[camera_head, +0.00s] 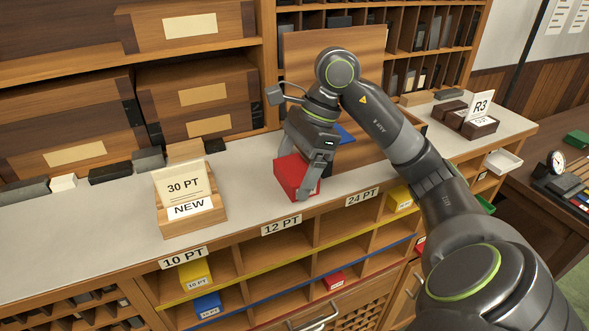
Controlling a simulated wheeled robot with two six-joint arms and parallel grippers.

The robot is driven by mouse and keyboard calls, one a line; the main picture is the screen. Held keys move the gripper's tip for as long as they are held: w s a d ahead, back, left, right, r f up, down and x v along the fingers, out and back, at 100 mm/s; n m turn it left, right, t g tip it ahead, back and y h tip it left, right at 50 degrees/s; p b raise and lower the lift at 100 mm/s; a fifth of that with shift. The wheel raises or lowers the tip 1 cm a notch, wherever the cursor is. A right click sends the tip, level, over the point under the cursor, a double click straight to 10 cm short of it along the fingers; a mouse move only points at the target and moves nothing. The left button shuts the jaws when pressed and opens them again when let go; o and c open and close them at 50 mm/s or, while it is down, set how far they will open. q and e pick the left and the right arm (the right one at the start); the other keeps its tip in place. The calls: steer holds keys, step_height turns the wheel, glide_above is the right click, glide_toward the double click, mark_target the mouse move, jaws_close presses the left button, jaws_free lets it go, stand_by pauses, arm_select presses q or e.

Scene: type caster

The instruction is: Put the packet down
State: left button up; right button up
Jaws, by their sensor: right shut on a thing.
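My right gripper (306,184) is shut on a red packet (291,175) at the front part of the light grey counter top (248,190), above the shelf labels reading 12 PT and 24 PT. The packet looks to be at or just above the counter; I cannot tell whether it touches. The gripper hides its right side. My left gripper is not in view.
Below are compartments with a yellow packet (195,273), a blue packet (207,305) and a small red packet (333,280). A blue item (345,134) lies behind the gripper. The counter between holder and packet is clear.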

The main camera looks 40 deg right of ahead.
steer(key=o, duration=1.4)
steer(key=shift+r+p, duration=0.25)
steer(key=shift+p, duration=0.2)
steer(key=p+v, duration=0.4)
steer(key=v, duration=0.7)
steer(key=shift+d+r, duration=0.2)
steer(key=shift+r, duration=0.2)
steer(key=shift+f, duration=0.1)
